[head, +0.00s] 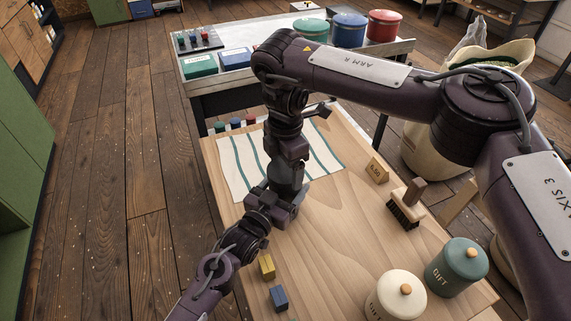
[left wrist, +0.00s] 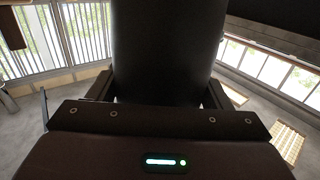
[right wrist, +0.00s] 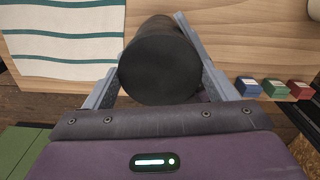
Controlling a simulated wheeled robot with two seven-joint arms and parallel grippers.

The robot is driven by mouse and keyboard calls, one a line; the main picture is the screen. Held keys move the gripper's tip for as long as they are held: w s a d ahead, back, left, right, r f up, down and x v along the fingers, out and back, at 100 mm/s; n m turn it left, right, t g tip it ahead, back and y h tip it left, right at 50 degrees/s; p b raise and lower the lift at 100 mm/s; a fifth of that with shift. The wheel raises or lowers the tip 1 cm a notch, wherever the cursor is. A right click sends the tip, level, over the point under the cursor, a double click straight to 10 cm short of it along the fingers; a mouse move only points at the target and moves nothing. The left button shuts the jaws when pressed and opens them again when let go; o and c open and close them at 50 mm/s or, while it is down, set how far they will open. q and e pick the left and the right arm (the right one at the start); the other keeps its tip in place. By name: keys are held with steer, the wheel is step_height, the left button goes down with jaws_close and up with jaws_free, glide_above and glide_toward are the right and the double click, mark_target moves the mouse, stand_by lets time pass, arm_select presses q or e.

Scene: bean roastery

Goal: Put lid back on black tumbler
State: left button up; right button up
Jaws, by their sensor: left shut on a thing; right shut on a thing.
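The black tumbler (head: 286,176) is upright between my two grippers over the table, with only a dark grey band showing in the head view. My left gripper (head: 282,197) is shut on its body, which also fills the left wrist view (left wrist: 166,45). My right gripper (head: 289,156) is above it, pointing down, shut on the lid. In the right wrist view the lid's round dark top (right wrist: 158,72) lies between the fingers. The seam between lid and tumbler is hidden, so I cannot tell whether the lid is seated.
A striped cloth (head: 239,171) lies behind the grippers. Yellow (head: 267,266) and blue (head: 278,298) blocks lie in front. The table's middle (head: 340,225) is clear.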

steer(key=m, duration=0.7)
steer(key=shift+m, duration=0.4)
steer(key=o, duration=1.1)
steer(key=shift+c, duration=0.2)
step_height(320, 180, up, 12)
arm_select(q)
steer(key=o, duration=2)
steer(key=shift+c, duration=0.2)
